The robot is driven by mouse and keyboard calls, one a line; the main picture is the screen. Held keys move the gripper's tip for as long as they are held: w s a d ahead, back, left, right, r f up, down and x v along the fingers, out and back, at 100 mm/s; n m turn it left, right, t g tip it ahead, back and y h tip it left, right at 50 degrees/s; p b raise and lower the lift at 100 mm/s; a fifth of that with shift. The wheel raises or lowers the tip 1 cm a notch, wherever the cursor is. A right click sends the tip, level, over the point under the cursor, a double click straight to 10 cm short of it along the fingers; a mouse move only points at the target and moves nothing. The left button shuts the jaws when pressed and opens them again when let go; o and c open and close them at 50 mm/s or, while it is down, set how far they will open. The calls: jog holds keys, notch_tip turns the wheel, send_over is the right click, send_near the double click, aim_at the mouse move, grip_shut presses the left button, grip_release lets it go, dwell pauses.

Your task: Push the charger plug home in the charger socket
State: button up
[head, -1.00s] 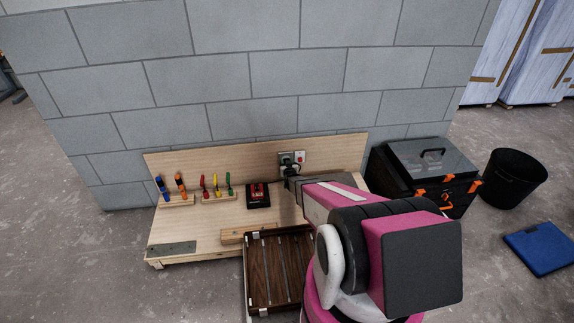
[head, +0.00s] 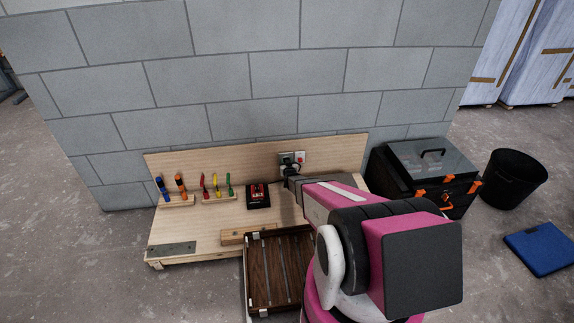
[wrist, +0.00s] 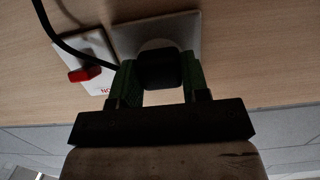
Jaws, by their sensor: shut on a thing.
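The black charger plug (wrist: 160,70) sits between the two green fingers of my gripper (wrist: 159,84), which is shut on it. The pale charger socket plate (wrist: 188,30) is on the wooden backboard directly beyond the plug. The plug's far end overlaps a pale round area on the plate; I cannot tell how deep it sits. In the head view the socket (head: 286,157) shows on the backboard, with my gripper (head: 291,171) at its lower edge, partly hidden by my arm. A black cord (wrist: 60,42) curves in from the left in the wrist view.
A white plate with a red switch (wrist: 84,73) is beside the socket. On the bench (head: 225,215) stand a black-and-red charger (head: 258,195) and several coloured-handled tools (head: 216,186). A brown slatted tray (head: 262,285) is in front; a black toolbox (head: 420,180) stands to the right.

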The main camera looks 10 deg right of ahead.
jog(key=shift+w, duration=0.15)
jog(key=o, duration=1)
jog(key=shift+c, duration=0.2)
jog(key=s+r, duration=0.1)
jog(key=s, duration=0.9)
jog(key=shift+s+r, duration=0.3)
jog(key=shift+s, duration=0.1)
